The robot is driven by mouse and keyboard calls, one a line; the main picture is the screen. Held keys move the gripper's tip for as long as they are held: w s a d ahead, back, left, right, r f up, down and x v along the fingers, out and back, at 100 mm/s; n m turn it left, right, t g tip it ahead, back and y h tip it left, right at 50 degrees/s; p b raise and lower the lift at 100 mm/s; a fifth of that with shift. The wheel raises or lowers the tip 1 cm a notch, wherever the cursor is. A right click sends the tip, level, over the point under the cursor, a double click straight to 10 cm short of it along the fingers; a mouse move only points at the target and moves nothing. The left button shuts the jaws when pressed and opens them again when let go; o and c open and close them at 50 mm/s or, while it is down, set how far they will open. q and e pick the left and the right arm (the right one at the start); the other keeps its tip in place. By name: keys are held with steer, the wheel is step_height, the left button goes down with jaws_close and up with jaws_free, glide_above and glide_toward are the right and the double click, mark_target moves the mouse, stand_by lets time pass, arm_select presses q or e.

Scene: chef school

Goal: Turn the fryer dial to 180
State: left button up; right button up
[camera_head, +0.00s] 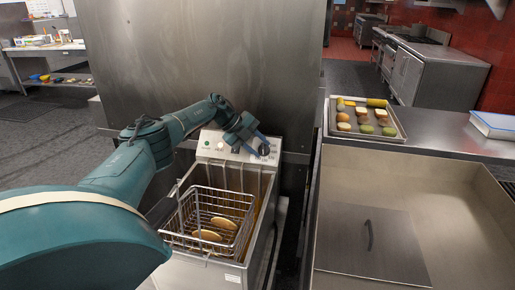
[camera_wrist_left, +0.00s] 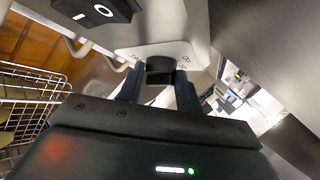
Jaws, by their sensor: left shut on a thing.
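The fryer (camera_head: 228,205) stands in the middle of the head view, with a wire basket (camera_head: 210,222) holding light brown pieces of food. Its dial (camera_head: 264,149) is a black round knob at the right of the control panel, and it also shows in the left wrist view (camera_wrist_left: 160,68). My left gripper (camera_head: 257,146) is at the dial, its fingers (camera_wrist_left: 160,92) on either side of the knob and shut on it. The numbers around the dial are partly hidden and too small to read. My right gripper is out of view.
A black rocker switch (camera_wrist_left: 100,10) sits beside the dial plate. A steel wall panel (camera_head: 200,65) rises behind the fryer. A tray (camera_head: 366,138) of food items lies on the counter to the right, near a large basin with a lid (camera_head: 365,243).

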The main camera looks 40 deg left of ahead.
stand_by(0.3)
arm_select(q)
steer(key=o, duration=1)
steer(key=b+v, duration=0.1)
steer(key=v, duration=1.2)
steer(key=shift+r, duration=0.1)
